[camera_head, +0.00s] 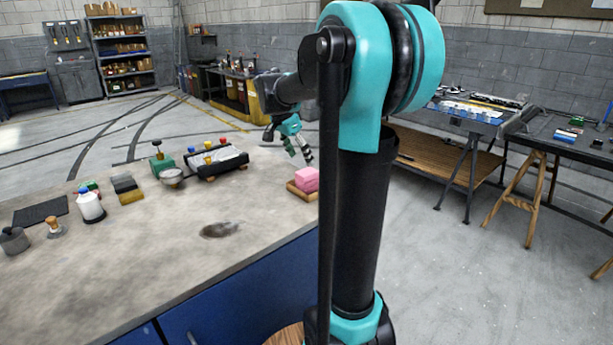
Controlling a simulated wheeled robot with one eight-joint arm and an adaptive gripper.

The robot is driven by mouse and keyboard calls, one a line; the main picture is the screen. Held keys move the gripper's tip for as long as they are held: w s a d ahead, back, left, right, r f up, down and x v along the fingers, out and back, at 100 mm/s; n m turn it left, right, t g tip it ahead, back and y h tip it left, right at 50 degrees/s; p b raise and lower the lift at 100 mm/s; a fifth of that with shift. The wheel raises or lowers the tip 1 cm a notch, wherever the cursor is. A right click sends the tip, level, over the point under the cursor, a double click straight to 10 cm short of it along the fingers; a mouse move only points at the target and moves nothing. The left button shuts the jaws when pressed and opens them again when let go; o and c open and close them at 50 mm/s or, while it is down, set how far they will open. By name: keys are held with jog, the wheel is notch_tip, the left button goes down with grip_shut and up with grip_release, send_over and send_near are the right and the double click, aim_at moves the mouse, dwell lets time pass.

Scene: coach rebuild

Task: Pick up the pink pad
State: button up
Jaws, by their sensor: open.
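The pink pad (307,178) is a small pink block on a shallow wooden tray (297,191) near the far right edge of the workbench. My arm partly hides the tray's right end. My gripper (299,157) hangs above the pad and slightly to its left, fingers pointing down. It is open and empty, and a gap shows between it and the pad.
The bench's front middle is clear apart from a dark stain.

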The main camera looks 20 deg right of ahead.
aim_at(307, 171)
jog(key=shift+x, duration=3.15)
jog(key=shift+s, duration=0.2)
jog(key=c, duration=0.9)
jog(key=shift+c, duration=0.2)
notch_tip(307, 171, up, 20)
jog(key=o, duration=0.3)
jog(key=c, duration=0.4)
jog(key=shift+a+f, duration=0.1)
jog(key=shift+f, duration=0.05)
jog(key=shift+c, duration=0.4)
